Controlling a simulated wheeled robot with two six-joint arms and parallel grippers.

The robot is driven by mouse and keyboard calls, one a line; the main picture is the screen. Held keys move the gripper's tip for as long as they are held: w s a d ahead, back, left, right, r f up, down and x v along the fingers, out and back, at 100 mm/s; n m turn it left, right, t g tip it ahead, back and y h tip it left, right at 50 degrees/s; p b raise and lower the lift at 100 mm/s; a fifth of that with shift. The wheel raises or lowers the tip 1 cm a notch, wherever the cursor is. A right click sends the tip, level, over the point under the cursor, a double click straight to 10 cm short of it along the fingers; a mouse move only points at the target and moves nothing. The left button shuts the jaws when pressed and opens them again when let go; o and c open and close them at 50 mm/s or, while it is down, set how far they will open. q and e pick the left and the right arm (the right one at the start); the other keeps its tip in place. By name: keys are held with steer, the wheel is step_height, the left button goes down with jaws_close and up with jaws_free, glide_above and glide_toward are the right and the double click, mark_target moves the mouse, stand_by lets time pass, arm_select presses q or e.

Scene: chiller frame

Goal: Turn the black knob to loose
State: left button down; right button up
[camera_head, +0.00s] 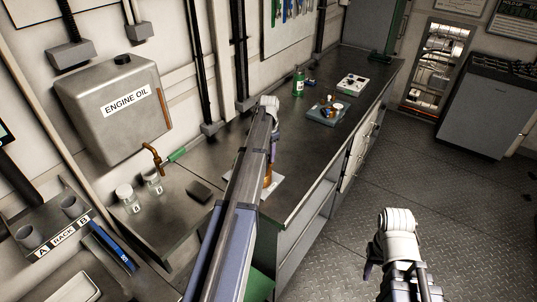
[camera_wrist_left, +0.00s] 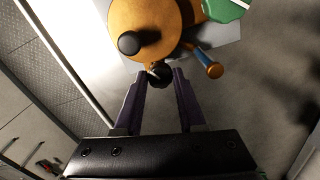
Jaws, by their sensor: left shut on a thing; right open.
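An orange round-bodied device (camera_wrist_left: 150,18) stands on a pale plate (camera_wrist_left: 228,52) in the left wrist view. A black knob (camera_wrist_left: 160,77) on its near side sits between the purple fingers of my left gripper (camera_wrist_left: 164,74), which is shut on it. A second round black part (camera_wrist_left: 128,43) shows on the device's face, clear of the fingers. In the head view the device (camera_head: 268,174) is mostly hidden behind my left arm, and the left fingers (camera_head: 274,148) are partly seen above it. My right gripper (camera_head: 368,271) is open and empty over the floor.
A blue-handled orange part (camera_wrist_left: 207,63) and a green part (camera_wrist_left: 226,8) stick out beside the device. Jars (camera_head: 128,199) stand left under the oil tank (camera_head: 115,110).

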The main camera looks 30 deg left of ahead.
mark_target(268, 156)
arm_select(q)
steer(key=n, duration=1.1)
steer(key=shift+n, duration=0.4)
stand_by(0.4)
steer(key=c, duration=0.8)
jaws_free()
steer(key=shift+o, duration=0.2)
step_height(268, 156, up, 8)
steer(key=p, duration=0.8)
steer(key=shift+f, duration=0.1)
